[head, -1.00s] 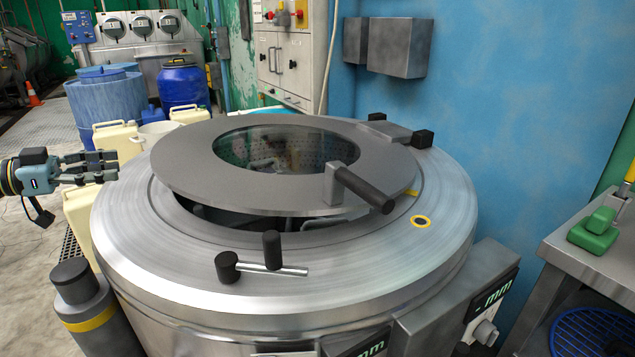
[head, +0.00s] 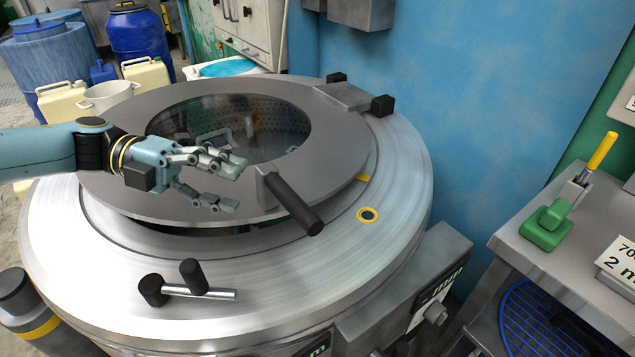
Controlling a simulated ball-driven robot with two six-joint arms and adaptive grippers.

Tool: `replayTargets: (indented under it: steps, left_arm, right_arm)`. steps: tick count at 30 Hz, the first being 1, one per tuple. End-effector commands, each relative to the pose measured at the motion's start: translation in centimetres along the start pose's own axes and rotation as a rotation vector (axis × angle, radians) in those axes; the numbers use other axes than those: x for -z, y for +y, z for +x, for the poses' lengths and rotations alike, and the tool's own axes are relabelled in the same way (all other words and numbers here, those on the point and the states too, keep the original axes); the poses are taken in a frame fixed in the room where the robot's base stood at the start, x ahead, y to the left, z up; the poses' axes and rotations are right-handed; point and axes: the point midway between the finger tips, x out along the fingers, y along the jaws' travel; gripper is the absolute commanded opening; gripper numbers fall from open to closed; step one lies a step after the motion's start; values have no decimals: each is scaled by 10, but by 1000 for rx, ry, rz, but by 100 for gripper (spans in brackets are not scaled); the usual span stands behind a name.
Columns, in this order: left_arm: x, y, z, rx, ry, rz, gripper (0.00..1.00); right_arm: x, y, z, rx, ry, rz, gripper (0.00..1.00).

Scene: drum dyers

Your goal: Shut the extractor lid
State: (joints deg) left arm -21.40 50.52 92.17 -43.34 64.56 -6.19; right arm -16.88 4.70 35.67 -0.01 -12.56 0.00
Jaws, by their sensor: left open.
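The extractor lid (head: 330,138) is a grey disc with a round window (head: 270,125). It is tilted a little open on its hinge (head: 352,97) at the back right, with a dark gap under its front edge. Its black bar handle (head: 290,203) sticks out toward the front. My left gripper (head: 238,188) is open and empty over the lid, just left of the handle and apart from it. The extractor drum (head: 90,255) is a wide steel ring with a black-knobbed latch lever (head: 187,287) on its front rim. My right gripper is not in view.
A steel bench (head: 560,245) with a green tool (head: 545,228) stands at the right. A blue wall (head: 450,90) rises close behind. Cream jerrycans (head: 148,75) and blue drums (head: 140,32) stand at the back left. A capped post (head: 20,300) stands at the front left.

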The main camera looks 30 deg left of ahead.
Motion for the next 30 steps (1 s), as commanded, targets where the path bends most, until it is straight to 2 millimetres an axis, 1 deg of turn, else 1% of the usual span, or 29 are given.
replayTargets:
  steps: [2,5,6,12,15,18,23,30]
  left_arm:
    - [2,1,5,2,1,-6,48]
    - [2,1,20,5,1,-5,48]
    - [1,1,27,6,1,-4,48]
    - [1,0,68,7,-1,-6,48]
    - [1,0,85,5,-2,-7,48]
    - [1,1,97,3,-1,-7,48]
    - [1,1,106,0,0,-7,48]
    - [1,2,106,-1,-1,-7,48]
  right_arm:
    - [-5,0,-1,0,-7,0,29]
    - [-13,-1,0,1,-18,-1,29]
    - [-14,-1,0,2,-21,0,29]
    - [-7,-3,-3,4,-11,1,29]
    - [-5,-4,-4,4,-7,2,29]
    - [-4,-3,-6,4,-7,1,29]
    - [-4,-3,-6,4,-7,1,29]
    - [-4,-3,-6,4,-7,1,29]
